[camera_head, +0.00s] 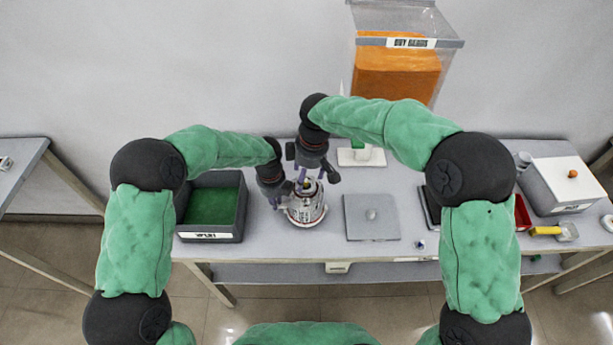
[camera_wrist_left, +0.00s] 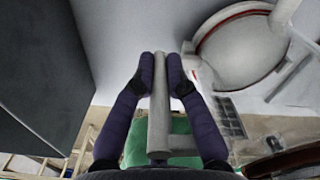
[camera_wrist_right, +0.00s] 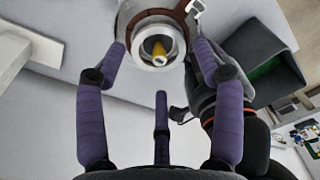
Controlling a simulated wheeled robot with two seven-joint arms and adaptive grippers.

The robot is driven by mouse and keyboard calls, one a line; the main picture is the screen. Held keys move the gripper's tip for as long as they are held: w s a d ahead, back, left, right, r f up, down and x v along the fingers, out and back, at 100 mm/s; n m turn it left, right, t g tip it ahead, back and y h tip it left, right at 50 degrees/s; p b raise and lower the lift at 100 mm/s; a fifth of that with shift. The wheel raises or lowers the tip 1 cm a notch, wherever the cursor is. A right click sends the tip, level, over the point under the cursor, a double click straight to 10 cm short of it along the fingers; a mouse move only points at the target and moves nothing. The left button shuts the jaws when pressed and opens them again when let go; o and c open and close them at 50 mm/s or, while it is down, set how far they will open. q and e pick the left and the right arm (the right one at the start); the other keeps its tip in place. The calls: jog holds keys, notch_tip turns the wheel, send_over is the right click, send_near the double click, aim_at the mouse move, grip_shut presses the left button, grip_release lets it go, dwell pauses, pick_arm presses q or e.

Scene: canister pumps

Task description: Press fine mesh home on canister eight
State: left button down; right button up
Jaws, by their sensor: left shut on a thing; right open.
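A white canister with red bands (camera_head: 306,211) stands upright on the table; its round top shows in the right wrist view (camera_wrist_right: 148,63), with a yellow, brass-like piece (camera_wrist_right: 158,48) in the central opening. My left gripper (camera_head: 284,199) is at the canister's left side, shut on a grey bar (camera_wrist_left: 159,112). I cannot tell whether this bar joins the canister, whose body shows at upper right of the left wrist view (camera_wrist_left: 240,52). My right gripper (camera_wrist_right: 159,50) is open above the canister top, its fingers on either side. I cannot pick out the fine mesh or a number eight.
A dark bin with a green inside (camera_head: 241,224) stands left of the canister. A grey square plate with a knob (camera_head: 360,225) lies to its right. Farther right are a white-topped box (camera_head: 558,180) and a yellow-handled item (camera_head: 545,230). An orange-filled hopper (camera_head: 400,72) is behind.

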jog(key=shift+r, duration=2.65)
pick_arm(q)
jog(key=c, duration=1.2)
grip_release()
jog(key=shift+r, duration=0.1)
